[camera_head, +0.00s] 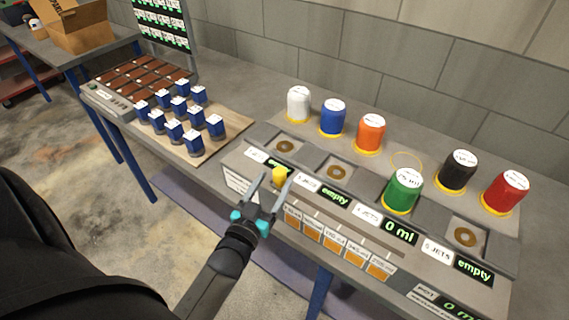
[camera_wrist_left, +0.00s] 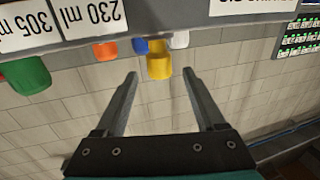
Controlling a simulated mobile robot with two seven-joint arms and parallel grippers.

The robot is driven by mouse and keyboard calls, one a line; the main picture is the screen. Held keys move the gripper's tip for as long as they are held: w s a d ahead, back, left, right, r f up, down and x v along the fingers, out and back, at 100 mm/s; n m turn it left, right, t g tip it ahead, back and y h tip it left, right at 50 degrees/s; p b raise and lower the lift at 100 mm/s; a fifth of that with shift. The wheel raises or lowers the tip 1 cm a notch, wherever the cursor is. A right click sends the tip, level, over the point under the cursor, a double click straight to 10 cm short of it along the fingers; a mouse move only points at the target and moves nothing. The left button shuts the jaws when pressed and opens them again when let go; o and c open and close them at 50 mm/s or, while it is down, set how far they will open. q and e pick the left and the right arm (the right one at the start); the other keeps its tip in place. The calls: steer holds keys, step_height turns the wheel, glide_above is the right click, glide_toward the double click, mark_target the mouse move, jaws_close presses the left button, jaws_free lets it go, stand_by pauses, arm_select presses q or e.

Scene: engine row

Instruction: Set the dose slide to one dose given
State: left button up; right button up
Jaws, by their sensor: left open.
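The dose slide's yellow knob (camera_head: 279,175) stands at the left end of the slot along the machine's front, left of a row of labelled orange squares (camera_head: 334,246). My left gripper (camera_head: 275,181) is open, with its fingertips on either side of the knob in the head view. In the left wrist view the yellow knob (camera_wrist_left: 158,62) shows between and just beyond the fingertips (camera_wrist_left: 160,74). I cannot tell whether either finger touches it. A green cup (camera_head: 403,191) sits in one bay, and its display (camera_head: 399,230) reads 0 ml. My right gripper is not in view.
White, blue, orange, black and red cups (camera_head: 370,134) stand along the back. Other bays (camera_head: 337,172) are bare, with displays reading empty. A board (camera_head: 226,136) with several blue cups stands left. The pot display (camera_head: 462,307) reads 0 ml. Free floor lies in front.

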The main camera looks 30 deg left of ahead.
mark_target(282, 169)
arm_select(q)
steer(key=w, duration=0.4)
steer(key=w+a, duration=0.1)
steer(key=w, duration=0.2)
steer(key=shift+w, duration=0.1)
steer(key=shift+c, duration=0.2)
jaws_close()
stand_by(1.1)
